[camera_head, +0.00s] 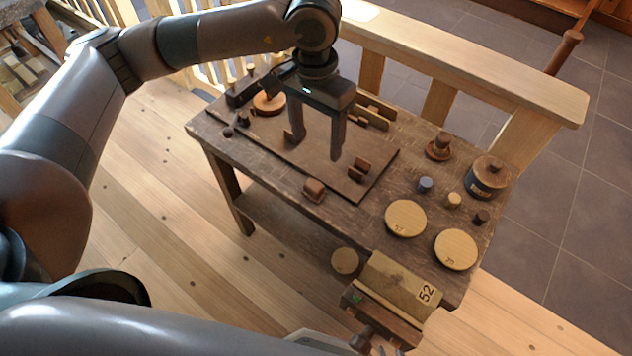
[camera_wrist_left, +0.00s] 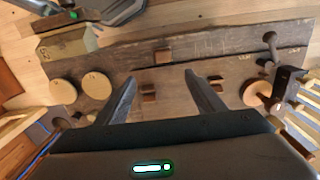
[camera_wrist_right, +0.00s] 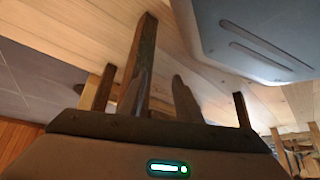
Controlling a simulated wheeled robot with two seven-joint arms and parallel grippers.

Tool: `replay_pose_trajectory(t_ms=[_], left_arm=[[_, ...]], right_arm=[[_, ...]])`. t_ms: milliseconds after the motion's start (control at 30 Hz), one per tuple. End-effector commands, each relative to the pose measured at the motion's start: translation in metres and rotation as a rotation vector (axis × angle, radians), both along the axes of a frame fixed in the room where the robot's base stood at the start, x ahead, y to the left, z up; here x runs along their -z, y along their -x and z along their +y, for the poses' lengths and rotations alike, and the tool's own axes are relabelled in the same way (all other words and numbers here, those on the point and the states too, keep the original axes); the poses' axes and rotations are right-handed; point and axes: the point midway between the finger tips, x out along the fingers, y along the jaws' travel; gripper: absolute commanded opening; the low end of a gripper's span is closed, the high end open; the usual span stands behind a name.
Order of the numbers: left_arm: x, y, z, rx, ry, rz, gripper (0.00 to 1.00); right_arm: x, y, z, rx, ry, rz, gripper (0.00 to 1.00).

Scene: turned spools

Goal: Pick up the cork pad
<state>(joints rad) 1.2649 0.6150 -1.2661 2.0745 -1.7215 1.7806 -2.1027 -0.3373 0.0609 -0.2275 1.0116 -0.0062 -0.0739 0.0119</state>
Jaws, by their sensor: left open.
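I cannot tell for sure which thing is the cork pad. Two flat, round, tan discs with numbers, (camera_head: 405,218) and (camera_head: 456,249), lie on the table's right part; both also show in the left wrist view, (camera_wrist_left: 96,85) and (camera_wrist_left: 63,91). A third tan disc (camera_head: 345,260) lies lower, by the shelf. My left gripper (camera_head: 316,148) is open and empty, pointing down over the dark board, left of the discs. My right gripper (camera_wrist_right: 162,85) has its fingers apart with nothing between them, low near the table's front edge.
The worn table (camera_head: 260,158) carries a dark board with small brown blocks, a reddish-brown block (camera_head: 314,188), a dark round canister (camera_head: 487,176), a knobbed turned piece (camera_head: 439,148) and small pegs. A tan block marked 52 (camera_head: 395,277) sits by the near corner. A wooden railing runs behind.

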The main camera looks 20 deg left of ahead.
Motion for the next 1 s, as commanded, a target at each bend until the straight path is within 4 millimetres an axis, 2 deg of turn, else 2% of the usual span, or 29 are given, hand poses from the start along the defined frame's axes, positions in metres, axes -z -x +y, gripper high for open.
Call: replay_pose_trajectory(t_ms=[100,400,567,733,1000], left_arm=[[-0.002,-0.003,0.006,0.009,-0.023,-0.011,0.62],[-0.001,-0.002,0.005,0.008,-0.02,-0.009,0.62],[0.007,-0.002,0.005,0.006,-0.019,-0.006,0.62],[0.027,-0.001,0.005,0.006,-0.019,-0.004,0.62],[0.068,-0.001,0.005,0.006,-0.019,-0.004,0.62]], right_arm=[[0.0,0.0,0.0,0.0,0.0,0.0,0.31],[0.0,0.001,0.0,0.0,0.0,0.001,0.31],[0.002,0.007,-0.003,0.001,0.006,0.02,0.31],[0.008,0.027,-0.012,0.001,0.023,0.073,0.31],[0.021,0.073,-0.031,0.004,0.06,0.191,0.31]])
